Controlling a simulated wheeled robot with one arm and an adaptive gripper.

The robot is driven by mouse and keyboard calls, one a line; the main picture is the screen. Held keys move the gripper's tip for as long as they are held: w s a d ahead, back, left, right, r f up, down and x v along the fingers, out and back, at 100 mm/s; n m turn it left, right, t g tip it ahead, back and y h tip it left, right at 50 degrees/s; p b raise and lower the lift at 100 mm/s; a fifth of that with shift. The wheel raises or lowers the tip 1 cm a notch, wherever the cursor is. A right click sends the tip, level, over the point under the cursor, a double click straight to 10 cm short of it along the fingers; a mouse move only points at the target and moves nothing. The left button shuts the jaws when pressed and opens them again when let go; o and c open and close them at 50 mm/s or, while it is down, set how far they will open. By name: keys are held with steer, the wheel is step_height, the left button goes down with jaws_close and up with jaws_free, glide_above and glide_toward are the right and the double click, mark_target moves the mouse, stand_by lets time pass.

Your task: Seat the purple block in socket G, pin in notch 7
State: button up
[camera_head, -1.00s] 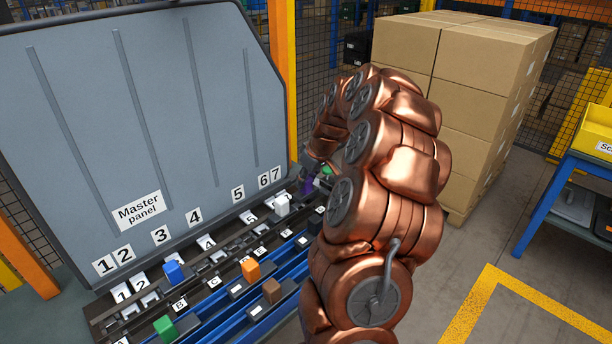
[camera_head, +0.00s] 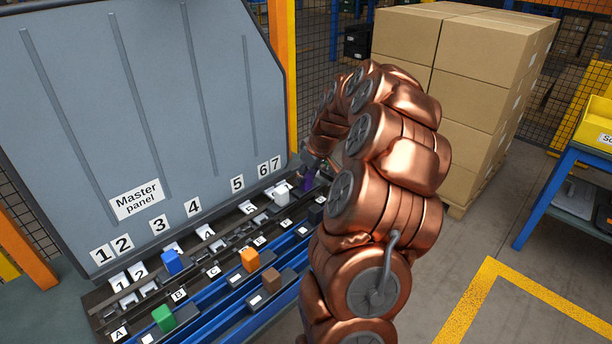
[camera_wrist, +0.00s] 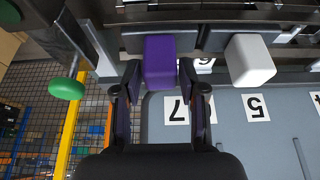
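The purple block (camera_wrist: 160,62) sits between the two fingers of my gripper (camera_wrist: 160,82) in the wrist view, with a finger against each side. In the head view, the purple block (camera_head: 308,182) shows partly at the far right end of the rails, beside the white block (camera_head: 282,195). My arm hides much of that end. The number 7 label (camera_head: 275,163) is on the panel's lower edge near the block; it also shows in the wrist view (camera_wrist: 177,109). I cannot make out socket G's label or the block's pin, nor whether the block touches the rail.
The white block (camera_wrist: 249,60) stands close beside the purple one. A green knob (camera_wrist: 66,88) on a bar is at left in the wrist view. Blue (camera_head: 172,262), orange (camera_head: 249,259), green (camera_head: 163,318) and brown (camera_head: 270,279) blocks stand along the rails. Boxes (camera_head: 485,90) are stacked behind.

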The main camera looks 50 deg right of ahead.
steer(key=o, duration=0.3)
steer(key=v, duration=1.2)
steer(key=shift+a, duration=0.1)
stand_by(0.4)
